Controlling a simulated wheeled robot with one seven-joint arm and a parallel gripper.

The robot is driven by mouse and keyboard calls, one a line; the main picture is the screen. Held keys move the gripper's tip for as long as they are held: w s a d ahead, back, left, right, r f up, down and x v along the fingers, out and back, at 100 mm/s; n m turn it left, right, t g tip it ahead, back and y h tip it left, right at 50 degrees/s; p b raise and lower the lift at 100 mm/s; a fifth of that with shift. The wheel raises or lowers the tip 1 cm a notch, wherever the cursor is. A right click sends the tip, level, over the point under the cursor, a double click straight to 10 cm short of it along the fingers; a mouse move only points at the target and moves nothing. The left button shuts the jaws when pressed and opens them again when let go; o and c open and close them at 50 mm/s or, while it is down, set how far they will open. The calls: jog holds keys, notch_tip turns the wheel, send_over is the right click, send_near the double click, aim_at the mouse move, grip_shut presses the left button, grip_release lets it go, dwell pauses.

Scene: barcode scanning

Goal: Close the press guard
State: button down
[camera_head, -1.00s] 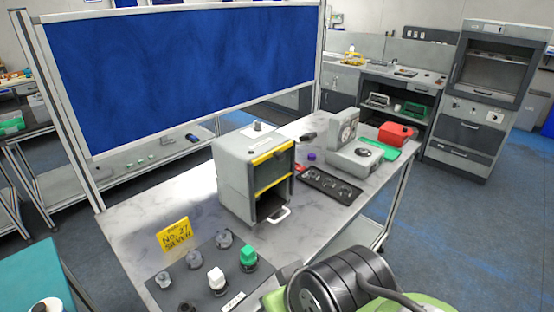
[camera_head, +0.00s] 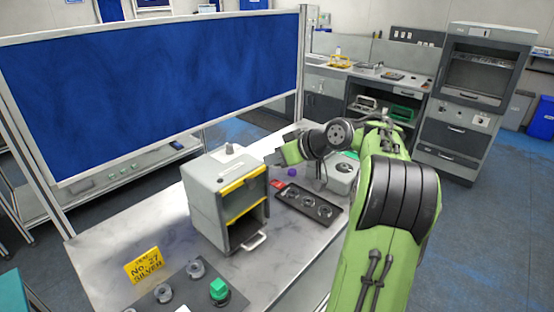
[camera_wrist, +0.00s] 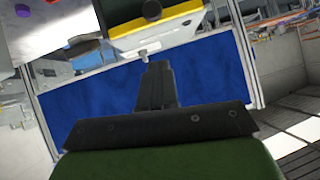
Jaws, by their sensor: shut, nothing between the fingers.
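The press (camera_head: 212,208) is a grey box on the table, with a round knob on top. It also shows, tipped over, at the top of the wrist view (camera_wrist: 185,30). Below the guard's lower edge the front is a dark opening. A white handle (camera_head: 255,242) sticks out low at the front. My gripper (camera_head: 270,158) is to the upper right of the press in the head view, apart from the handle. In the wrist view its fingers (camera_wrist: 156,68) are together with nothing between them.
A black tray (camera_head: 308,205) with round parts lies right of the press, near a purple object (camera_head: 291,172). A yellow sign (camera_head: 144,267) and a green knob (camera_head: 219,290) are at the front left. A blue panel (camera_head: 150,90) stands behind the table.

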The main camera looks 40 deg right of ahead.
aim_at(246, 179)
jog(key=w+f, duration=0.1)
jog(key=f, duration=0.1)
jog(key=w+a+f, duration=0.1)
jog(key=w+f, duration=0.2)
jog(key=f, duration=0.2)
jog(key=shift+w+a+b, duration=0.2)
jog(key=shift+w+b, duration=0.2)
jog(key=shift+a+f, duration=0.1)
notch_tip(246, 179, down, 12)
jog(key=b, duration=1)
jog(key=shift+s, duration=0.15)
